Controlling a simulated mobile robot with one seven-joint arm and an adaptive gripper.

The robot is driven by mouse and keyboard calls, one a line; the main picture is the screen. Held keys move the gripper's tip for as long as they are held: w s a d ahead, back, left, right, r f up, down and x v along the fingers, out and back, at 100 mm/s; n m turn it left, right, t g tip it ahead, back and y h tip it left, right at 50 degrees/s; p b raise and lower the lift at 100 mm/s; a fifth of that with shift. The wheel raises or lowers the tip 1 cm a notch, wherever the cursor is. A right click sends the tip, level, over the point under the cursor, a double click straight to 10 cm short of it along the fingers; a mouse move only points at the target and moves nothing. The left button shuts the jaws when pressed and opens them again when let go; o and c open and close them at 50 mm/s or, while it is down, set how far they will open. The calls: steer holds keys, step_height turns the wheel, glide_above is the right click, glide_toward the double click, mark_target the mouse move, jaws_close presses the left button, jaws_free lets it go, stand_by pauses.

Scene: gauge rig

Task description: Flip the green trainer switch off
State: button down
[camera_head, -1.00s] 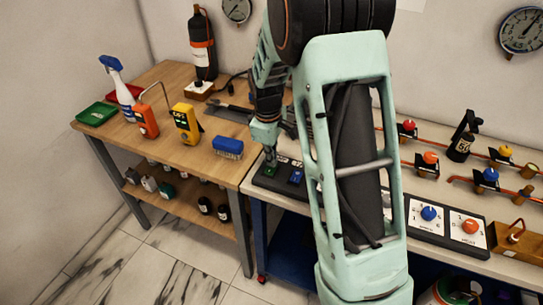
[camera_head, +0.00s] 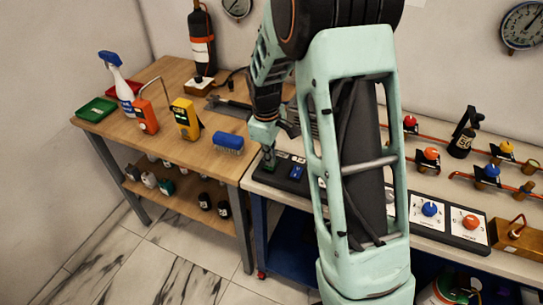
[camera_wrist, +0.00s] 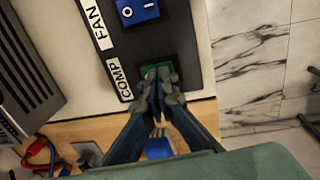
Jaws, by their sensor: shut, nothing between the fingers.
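The green switch (camera_wrist: 158,67), labelled COMP, sits on the black switch panel (camera_wrist: 178,24) in the wrist view, and its lower part is hidden by my fingertips. My gripper (camera_wrist: 158,82) is shut and empty, its tips over the green switch. I cannot tell if they touch it, or which way the switch is tilted. In the head view my gripper (camera_head: 268,160) points down at the left end of the panel, where the green switch is mostly hidden. A blue switch (camera_wrist: 138,10) labelled FAN is beside it on the same panel.
Blue and red dials (camera_head: 430,209) are farther right, beyond my arm. Pipes with coloured valves run behind them.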

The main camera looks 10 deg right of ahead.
step_height(320, 180, up, 14)
steer(key=w+p, duration=0.1)
steer(key=p, duration=0.1)
steer(key=shift+d+p, duration=0.35)
steer(key=shift+d, duration=0.1)
steer(key=shift+w, duration=0.1)
stand_by(0.4)
